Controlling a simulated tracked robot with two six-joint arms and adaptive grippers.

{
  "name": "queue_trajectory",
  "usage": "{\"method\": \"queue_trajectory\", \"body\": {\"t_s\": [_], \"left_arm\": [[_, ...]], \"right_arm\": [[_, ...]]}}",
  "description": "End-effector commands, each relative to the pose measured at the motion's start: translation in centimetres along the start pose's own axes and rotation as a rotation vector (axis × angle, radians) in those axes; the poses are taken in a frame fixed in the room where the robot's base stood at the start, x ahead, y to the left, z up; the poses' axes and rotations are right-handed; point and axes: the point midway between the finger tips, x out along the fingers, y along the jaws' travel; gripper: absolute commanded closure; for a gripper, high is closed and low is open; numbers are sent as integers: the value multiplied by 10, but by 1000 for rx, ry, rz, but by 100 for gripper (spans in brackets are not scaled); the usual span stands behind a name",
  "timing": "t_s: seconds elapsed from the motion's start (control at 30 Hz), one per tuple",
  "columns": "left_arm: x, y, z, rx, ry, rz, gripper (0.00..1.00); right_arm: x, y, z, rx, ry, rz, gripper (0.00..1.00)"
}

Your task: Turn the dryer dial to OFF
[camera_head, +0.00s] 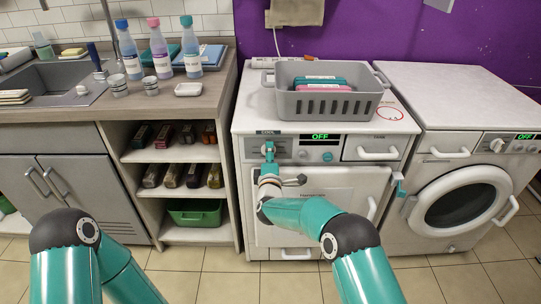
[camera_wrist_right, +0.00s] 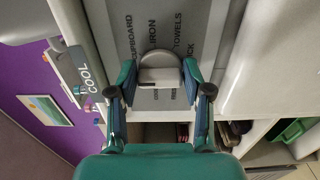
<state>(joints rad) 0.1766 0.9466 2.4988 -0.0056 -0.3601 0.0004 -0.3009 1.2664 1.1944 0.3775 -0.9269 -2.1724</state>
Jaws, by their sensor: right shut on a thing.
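The dryer (camera_head: 316,205) is the white machine in the middle of the head view. Its control panel carries a small display (camera_head: 320,136) that reads OFF in green. My right gripper (camera_head: 269,150) is at the left part of that panel, in front of the dial, which it mostly hides in the head view. In the right wrist view the round grey dial (camera_wrist_right: 160,68) sits between the two fingers of my right gripper (camera_wrist_right: 160,76), which is shut on it. Printed words, CUPBOARD, IRON and TOWELS among them, surround the dial. My left gripper is out of view.
A grey basket (camera_head: 325,106) with folded cloths stands on the dryer. A second white machine (camera_head: 462,195) with a round door stands to the right; its display also reads OFF. A counter (camera_head: 115,104) with bottles and open shelves is on the left.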

Motion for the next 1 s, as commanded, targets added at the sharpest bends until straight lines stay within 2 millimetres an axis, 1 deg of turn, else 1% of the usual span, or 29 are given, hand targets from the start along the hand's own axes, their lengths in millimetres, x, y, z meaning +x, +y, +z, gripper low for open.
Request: {"method": "queue_trajectory", "body": {"t_s": [0.03, 0.17, 0.2, 0.3, 0.6, 0.73, 0.87, 1.0], "left_arm": [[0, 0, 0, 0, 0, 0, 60], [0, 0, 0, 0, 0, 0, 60], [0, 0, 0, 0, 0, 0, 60], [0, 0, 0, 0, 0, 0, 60], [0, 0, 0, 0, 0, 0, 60], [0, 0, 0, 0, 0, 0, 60], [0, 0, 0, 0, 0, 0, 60], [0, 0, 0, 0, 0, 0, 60]], "right_arm": [[-1, -10, 3, 0, -5, -19, 85], [-1, -10, 3, 1, -5, -19, 85], [-1, -10, 3, 1, -5, -19, 44], [-1, -9, 3, 2, -5, -16, 28], [0, -3, 1, 2, -2, -6, 28], [-4, -3, 0, 2, -1, -6, 28], [-12, -2, 0, 2, -1, -6, 28], [-30, -2, 0, 1, 0, -6, 28]]}}
